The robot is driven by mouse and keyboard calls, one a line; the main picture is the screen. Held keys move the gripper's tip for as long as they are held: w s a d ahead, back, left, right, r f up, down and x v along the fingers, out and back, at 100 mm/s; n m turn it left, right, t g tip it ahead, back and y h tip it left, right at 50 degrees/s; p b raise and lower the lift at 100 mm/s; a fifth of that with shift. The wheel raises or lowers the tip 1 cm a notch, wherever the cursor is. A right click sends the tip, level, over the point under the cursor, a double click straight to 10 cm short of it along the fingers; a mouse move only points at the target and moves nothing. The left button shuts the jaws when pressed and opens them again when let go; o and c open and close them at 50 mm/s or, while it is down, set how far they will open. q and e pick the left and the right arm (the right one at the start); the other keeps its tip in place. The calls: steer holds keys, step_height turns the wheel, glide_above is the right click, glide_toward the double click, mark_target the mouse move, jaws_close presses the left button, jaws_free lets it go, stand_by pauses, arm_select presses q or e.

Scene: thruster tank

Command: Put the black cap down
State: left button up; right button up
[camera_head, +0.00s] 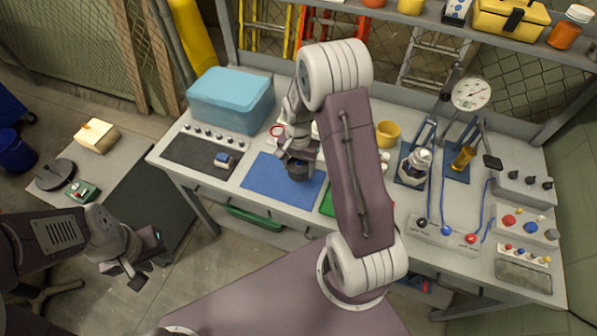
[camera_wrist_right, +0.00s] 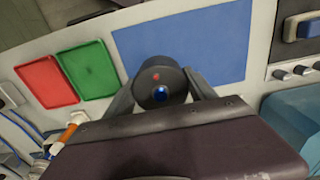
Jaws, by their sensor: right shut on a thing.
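The black cap (camera_wrist_right: 160,84) is a round black piece with a blue centre and a red mark. In the right wrist view it sits between the fingers of my right gripper (camera_wrist_right: 162,92), which is shut on it. In the head view the cap (camera_head: 299,168) and my right gripper (camera_head: 297,156) are over the blue mat (camera_head: 262,180), near its upper right part. I cannot tell whether the cap touches the mat. My left gripper (camera_head: 136,277) is low at the left, away from the workbench; its jaw opening is unclear.
The workbench (camera_head: 180,170) holds a blue box (camera_head: 231,97) at the back left. Red (camera_wrist_right: 47,83) and green (camera_wrist_right: 86,70) trays lie beside the mat. A yellow cup (camera_head: 388,134) and fixtures stand to the right. Most of the blue mat is bare.

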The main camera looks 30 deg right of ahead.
step_height(320, 180, down, 3)
steer(key=shift+r, duration=0.2)
steer(key=shift+f, duration=0.35)
steer(key=shift+f+b, duration=0.4)
steer(key=o, duration=1.3)
steer(key=shift+r, duration=0.1)
steer(key=shift+c, duration=0.2)
